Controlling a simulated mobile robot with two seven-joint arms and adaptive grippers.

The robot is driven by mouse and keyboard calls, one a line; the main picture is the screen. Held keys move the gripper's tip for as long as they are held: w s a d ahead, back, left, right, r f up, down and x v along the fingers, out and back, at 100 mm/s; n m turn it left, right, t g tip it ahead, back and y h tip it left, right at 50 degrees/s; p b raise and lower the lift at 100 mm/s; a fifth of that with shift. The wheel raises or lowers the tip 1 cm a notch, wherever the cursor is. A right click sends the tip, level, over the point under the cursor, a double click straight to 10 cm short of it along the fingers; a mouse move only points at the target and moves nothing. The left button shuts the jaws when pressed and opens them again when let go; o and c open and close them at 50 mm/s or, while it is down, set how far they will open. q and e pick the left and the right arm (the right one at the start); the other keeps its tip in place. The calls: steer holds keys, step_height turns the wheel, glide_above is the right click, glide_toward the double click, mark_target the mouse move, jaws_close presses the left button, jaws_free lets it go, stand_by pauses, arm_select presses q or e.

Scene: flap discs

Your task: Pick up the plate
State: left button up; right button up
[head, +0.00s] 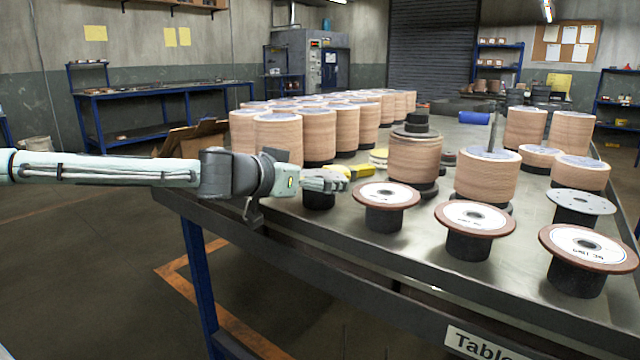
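A round light-grey metal plate with small holes (580,200) lies flat on a black cylindrical stand at the right side of the table. My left arm comes in from the left. Its gripper (342,181) is over the table's near left part, above a black stand (319,201) and well to the left of the grey plate. The fingers are seen from the side and are small, so their opening is unclear. No plate shows in the gripper. My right gripper is not in view.
Brown-rimmed discs with white labels (386,194) sit on black stands along the near edge. Tall brown disc stacks (487,176) stand behind them, and many more fill the far left. A yellow object (362,171) lies just beyond my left gripper. The metal table (330,222) has bare strips between stands.

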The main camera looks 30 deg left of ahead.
arm_select(q)
steer(key=shift+w, duration=0.1)
steer(key=shift+d, duration=0.1)
steer(key=shift+c, duration=0.2)
steer(key=c, duration=0.8)
steer(key=shift+r, duration=0.15)
